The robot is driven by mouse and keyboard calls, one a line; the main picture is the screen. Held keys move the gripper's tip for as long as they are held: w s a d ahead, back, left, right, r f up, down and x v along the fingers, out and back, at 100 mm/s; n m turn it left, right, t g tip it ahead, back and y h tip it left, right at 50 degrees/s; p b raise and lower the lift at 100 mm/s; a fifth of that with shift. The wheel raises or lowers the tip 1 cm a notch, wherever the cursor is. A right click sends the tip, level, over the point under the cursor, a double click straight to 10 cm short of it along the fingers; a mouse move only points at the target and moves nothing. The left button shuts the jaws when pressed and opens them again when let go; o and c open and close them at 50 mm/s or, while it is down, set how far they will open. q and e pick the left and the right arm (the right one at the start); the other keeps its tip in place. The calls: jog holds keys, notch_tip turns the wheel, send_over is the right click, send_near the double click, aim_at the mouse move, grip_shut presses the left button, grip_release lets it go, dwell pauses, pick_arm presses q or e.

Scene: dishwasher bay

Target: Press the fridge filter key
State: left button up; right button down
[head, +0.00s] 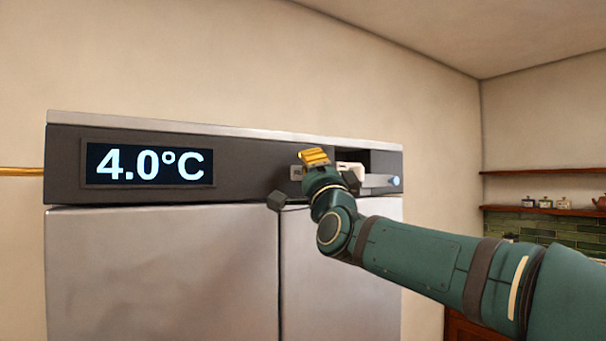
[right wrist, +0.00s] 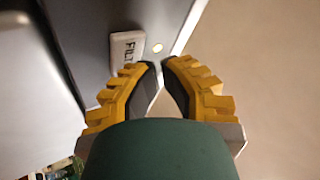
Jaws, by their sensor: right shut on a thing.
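The fridge filter key (right wrist: 127,48) is a small pale key with dark letters starting "FILT" on the dark control strip. I cannot tell whether a finger touches the key. My left gripper is not in view.
The steel fridge (head: 165,270) has a lit display (head: 150,165) reading 4.0°C. A small round light (right wrist: 157,47) is beside the key. Shelves (head: 545,208) stand far right.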

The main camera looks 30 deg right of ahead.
jog(key=shift+w, duration=0.4)
dwell(0.4)
dwell(0.4)
jog(key=shift+s+b, duration=0.8)
